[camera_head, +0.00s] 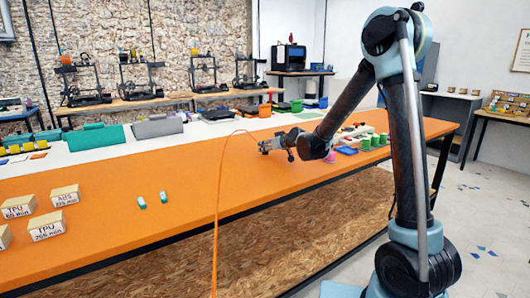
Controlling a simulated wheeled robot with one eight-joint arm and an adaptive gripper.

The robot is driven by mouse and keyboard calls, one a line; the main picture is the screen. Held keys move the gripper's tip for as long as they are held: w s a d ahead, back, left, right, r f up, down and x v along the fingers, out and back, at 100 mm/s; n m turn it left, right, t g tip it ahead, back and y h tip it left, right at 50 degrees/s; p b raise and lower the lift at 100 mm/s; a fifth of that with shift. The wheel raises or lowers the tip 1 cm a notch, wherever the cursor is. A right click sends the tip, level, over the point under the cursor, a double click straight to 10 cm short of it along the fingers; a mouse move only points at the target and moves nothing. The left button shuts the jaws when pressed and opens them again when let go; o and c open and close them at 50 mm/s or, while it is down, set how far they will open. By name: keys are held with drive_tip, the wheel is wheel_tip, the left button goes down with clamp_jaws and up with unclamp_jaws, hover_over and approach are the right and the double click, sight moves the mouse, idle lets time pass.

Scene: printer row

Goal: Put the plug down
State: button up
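My gripper (263,146) is above the orange table (190,225), at the end of my arm reaching in from the right. A thin orange cord (218,215) rises from the bottom of the view in front of the table, arches over and ends at the fingertips. The plug at the cord's end is too small to make out apart from the fingers. The cord's raised end suggests that the fingers hold it. Whether the fingers touch the tabletop cannot be told.
Labelled blocks (47,225) stand at the left, with two small green-and-white pieces (163,197) nearby. Green spools (366,143) and a blue tray (347,151) lie right of my gripper. Bare orange tabletop lies left of the cord. Printers (139,78) line the back wall.

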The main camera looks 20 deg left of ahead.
drive_tip(key=shift+c, duration=0.4)
drive_tip(key=c, duration=0.8)
drive_tip(key=shift+c, duration=0.2)
drive_tip(key=shift+r, duration=0.15)
